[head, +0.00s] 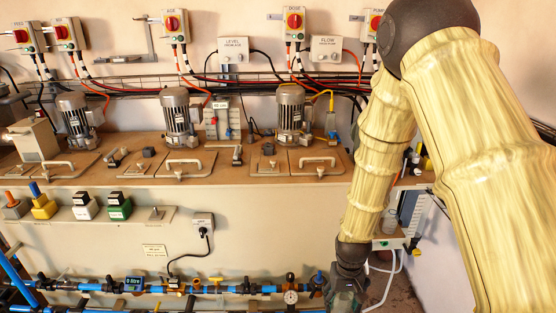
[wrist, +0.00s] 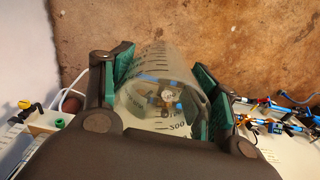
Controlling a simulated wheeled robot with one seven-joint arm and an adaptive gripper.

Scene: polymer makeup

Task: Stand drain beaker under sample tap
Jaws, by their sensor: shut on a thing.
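The clear beaker (wrist: 168,62), marked with dark graduations, lies between the green pads of my gripper (wrist: 165,92) in the wrist view. The gripper is shut on it. We see through its wall, and I cannot tell whether it holds liquid. In the head view my gripper (head: 346,290) is low at the bottom edge, right of the pipe run, and the beaker is hard to make out there. I cannot tell for certain which fitting is the sample tap. A yellow and black fitting (wrist: 27,112) shows at the left of the wrist view, apart from the beaker.
A blue pipe run (head: 215,288) with valves and a gauge (head: 291,297) crosses the bottom, close left of my gripper. A white tray (head: 388,243) with pale hoses is to the right. Brown floor (wrist: 240,45) shows bare beyond the beaker.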

